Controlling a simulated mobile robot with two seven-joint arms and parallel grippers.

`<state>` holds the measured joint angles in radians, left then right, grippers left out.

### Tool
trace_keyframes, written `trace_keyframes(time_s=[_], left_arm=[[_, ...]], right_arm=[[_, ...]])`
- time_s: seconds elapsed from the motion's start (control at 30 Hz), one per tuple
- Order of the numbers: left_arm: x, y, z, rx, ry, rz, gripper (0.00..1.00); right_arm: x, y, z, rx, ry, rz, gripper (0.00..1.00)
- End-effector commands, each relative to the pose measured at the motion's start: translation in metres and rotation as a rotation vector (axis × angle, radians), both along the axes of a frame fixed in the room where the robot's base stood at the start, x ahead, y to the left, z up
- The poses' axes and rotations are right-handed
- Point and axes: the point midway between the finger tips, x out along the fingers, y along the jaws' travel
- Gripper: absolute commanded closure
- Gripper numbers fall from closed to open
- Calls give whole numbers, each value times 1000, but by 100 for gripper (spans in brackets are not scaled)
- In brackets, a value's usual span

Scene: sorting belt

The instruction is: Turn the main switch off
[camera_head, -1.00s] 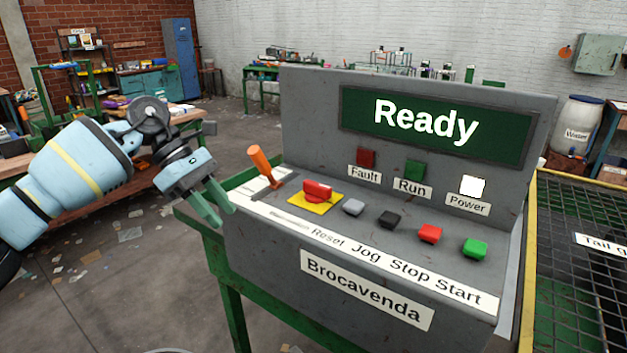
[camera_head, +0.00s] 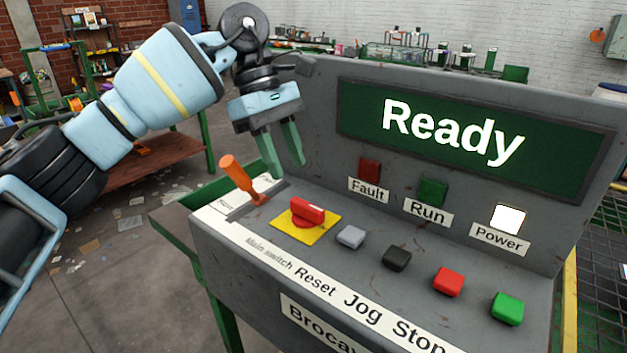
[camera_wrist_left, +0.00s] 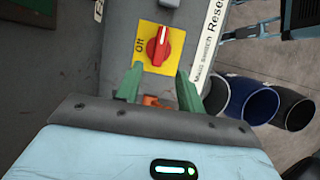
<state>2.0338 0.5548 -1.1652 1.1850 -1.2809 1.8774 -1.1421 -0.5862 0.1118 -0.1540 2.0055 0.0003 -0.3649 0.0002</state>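The main switch is a red rotary knob (camera_head: 306,211) on a yellow plate (camera_head: 322,229), on the sloped top of the grey control panel (camera_head: 400,226). In the left wrist view the red knob (camera_wrist_left: 158,46) lies ahead of the fingers, and the plate carries the word "Off" on its left part. My left gripper (camera_head: 285,172) is open and empty, above and behind the knob, apart from it. Its two green fingers also show in the left wrist view (camera_wrist_left: 160,85). My right gripper is not in view.
An orange lever (camera_head: 238,176) stands left of the knob, close to the left gripper. Grey (camera_head: 350,237), black (camera_head: 396,258), red (camera_head: 447,282) and green (camera_head: 507,308) buttons sit to the right. The screen (camera_head: 458,138) reads "Ready", and the Power lamp (camera_head: 508,219) is lit white.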

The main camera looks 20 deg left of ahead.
Motion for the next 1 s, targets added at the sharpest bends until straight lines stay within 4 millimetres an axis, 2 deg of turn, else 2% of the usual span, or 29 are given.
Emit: trace_keyframes(time_s=[0.37, 0.5, 0.7, 1.0], left_arm=[[-2, -7, -7, 1, 1, -9, 62], [-4, -13, -24, 2, 2, -9, 62], [-9, -24, -51, 0, 1, -9, 62], [-11, -32, -72, 1, -1, -9, 62]], right_arm=[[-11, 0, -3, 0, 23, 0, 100], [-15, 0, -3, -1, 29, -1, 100], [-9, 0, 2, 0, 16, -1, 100], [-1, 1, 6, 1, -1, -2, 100]])
